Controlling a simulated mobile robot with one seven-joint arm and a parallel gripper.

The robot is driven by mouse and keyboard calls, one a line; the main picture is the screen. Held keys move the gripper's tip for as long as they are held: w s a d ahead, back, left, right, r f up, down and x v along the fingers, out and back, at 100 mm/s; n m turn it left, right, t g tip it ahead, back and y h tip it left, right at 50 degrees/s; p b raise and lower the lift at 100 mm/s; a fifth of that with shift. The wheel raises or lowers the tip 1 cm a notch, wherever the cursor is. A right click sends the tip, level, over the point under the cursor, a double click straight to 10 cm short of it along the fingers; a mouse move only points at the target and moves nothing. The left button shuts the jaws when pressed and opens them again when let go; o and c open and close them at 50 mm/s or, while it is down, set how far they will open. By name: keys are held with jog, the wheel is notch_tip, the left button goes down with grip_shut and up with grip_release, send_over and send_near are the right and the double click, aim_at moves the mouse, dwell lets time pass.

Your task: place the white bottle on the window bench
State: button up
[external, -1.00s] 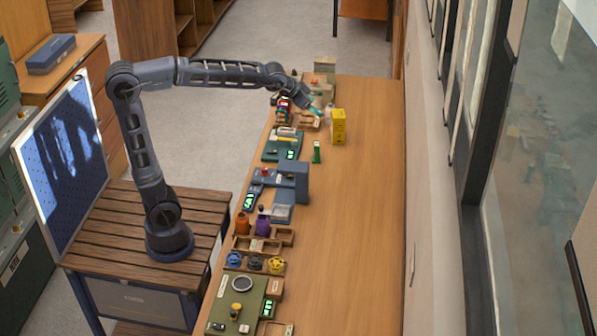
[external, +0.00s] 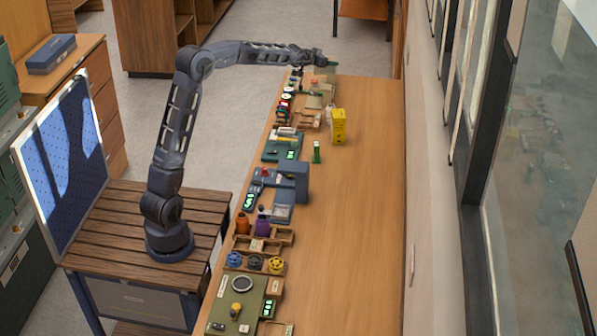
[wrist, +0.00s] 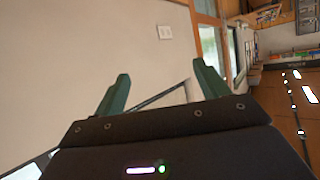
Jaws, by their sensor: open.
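The window bench (external: 350,220) is the long wooden bench along the windowed wall. A small pale thing (external: 328,114) stands on it just left of the yellow box. It looks like the white bottle, but it is too small and partly covered to be sure. My gripper (external: 331,63) is above the far end of the bench, beyond and higher than that thing. In the wrist view its two green fingers (wrist: 161,84) are spread with nothing between them. The wrist view shows wall and window, and no bottle.
A yellow box (external: 338,127) and a small green item (external: 316,152) stand near the far end. Trays, devices and an orange bottle (external: 243,223) and a purple one (external: 263,225) line the left edge. The bench's right side is clear.

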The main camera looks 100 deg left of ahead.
jog(key=s+a+f+n+y, duration=0.1)
jog(key=s+a+f, duration=0.3)
jog(key=a, duration=0.5)
send_near(324, 119)
jog(key=shift+w+a+r, duration=0.2)
jog(key=shift+w, duration=0.2)
jog(key=shift+s+f+x, duration=0.1)
jog(key=shift+f+x, duration=0.05)
jog(key=shift+x, duration=2.5)
jog(key=shift+s+f+x, duration=0.1)
jog(key=shift+x, duration=2.55)
jog(key=c, duration=1.2)
jog(key=shift+c, duration=0.5)
jog(key=shift+r, duration=0.1)
